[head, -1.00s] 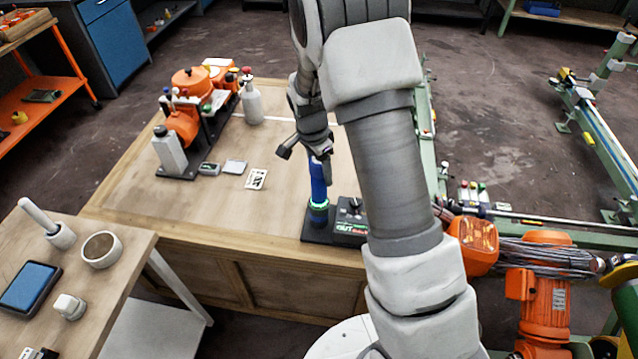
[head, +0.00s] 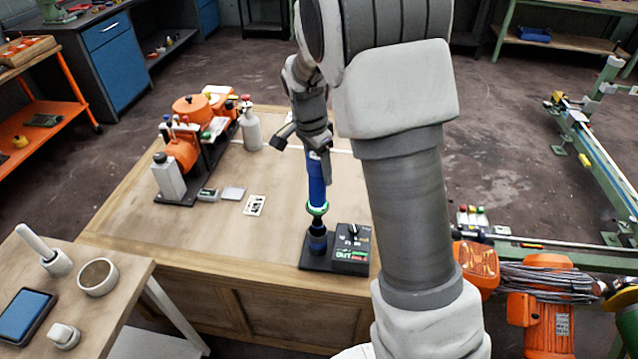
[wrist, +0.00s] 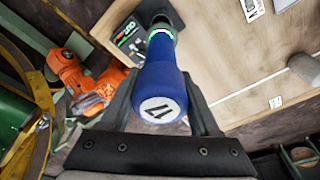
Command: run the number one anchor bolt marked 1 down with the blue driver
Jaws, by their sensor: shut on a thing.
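The blue driver (head: 317,188) is upright in my gripper (head: 318,160), which is shut on its upper handle. It has a green ring low down and a dark lower end. That end is over or in the round holder of a black dock (head: 351,243) at the bench's front edge; I cannot tell if it is clear of it. In the wrist view the driver (wrist: 160,82) shows its pale marked cap between the fingers. An orange pump-like machine (head: 181,155) on a black base stands at the bench's left. I cannot make out the bolt marked 1.
A side table (head: 110,310) with a cup and tablet stands front left. Orange motors (head: 540,300) are at right.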

